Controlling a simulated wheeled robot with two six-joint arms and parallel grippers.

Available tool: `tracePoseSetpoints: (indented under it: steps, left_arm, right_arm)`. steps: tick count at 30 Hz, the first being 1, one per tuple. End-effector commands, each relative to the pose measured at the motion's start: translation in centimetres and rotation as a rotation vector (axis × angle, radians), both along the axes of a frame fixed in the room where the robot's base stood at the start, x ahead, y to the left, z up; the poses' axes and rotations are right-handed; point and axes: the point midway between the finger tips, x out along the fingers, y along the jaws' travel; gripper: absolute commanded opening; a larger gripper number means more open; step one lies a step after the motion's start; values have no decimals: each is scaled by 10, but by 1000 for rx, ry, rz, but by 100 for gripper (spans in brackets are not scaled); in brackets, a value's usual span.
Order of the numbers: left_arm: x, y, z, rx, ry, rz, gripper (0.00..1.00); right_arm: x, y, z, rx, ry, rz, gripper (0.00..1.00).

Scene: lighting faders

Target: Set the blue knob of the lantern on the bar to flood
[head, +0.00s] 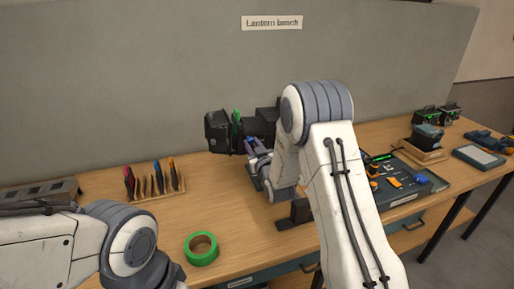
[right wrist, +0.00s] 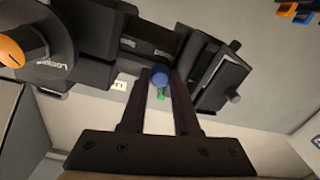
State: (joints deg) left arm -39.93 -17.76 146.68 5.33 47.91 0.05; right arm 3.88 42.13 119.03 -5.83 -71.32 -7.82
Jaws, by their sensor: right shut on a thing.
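The black lantern (head: 218,134) is on the bar at the back of the bench, partly hidden by my right arm. A green part (head: 236,120) shows near its left end. My right gripper (head: 252,148) is at the lantern's underside. In the right wrist view, the blue knob (right wrist: 160,77) sits between the fingertips of my right gripper (right wrist: 161,84), which is shut on it. A small green piece (right wrist: 161,95) shows just below the knob. A white label (right wrist: 120,86) is left of the fingers, too small to read surely. My left gripper is out of view.
A green tape roll (head: 201,249) lies at the front of the bench. A wooden rack (head: 160,193) with coloured-handled tools stands at left. A dark tray (head: 436,186) with small parts lies right of my right arm. An orange knob (right wrist: 10,50) is on the lantern body.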

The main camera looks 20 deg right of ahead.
Motion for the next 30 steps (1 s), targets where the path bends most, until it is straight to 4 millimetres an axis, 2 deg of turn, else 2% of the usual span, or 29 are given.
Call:
tracePoseSetpoints:
  steps: [4,5,6,7,16,20,30]
  left_arm:
    - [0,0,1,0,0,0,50]
    - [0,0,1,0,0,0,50]
    - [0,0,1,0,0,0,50]
    - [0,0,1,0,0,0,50]
    - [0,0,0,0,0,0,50]
    - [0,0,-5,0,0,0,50]
    - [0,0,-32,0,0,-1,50]
  right_arm:
    - [0,5,0,-2,1,12,0]
    - [0,5,0,-2,1,13,37]
    - [0,5,0,-2,1,13,53]
    - [0,5,0,-1,1,12,60]
    - [-1,1,0,-1,1,6,60]
    - [-9,1,-2,-1,1,6,60]
    - [-71,-1,-4,-1,1,7,60]
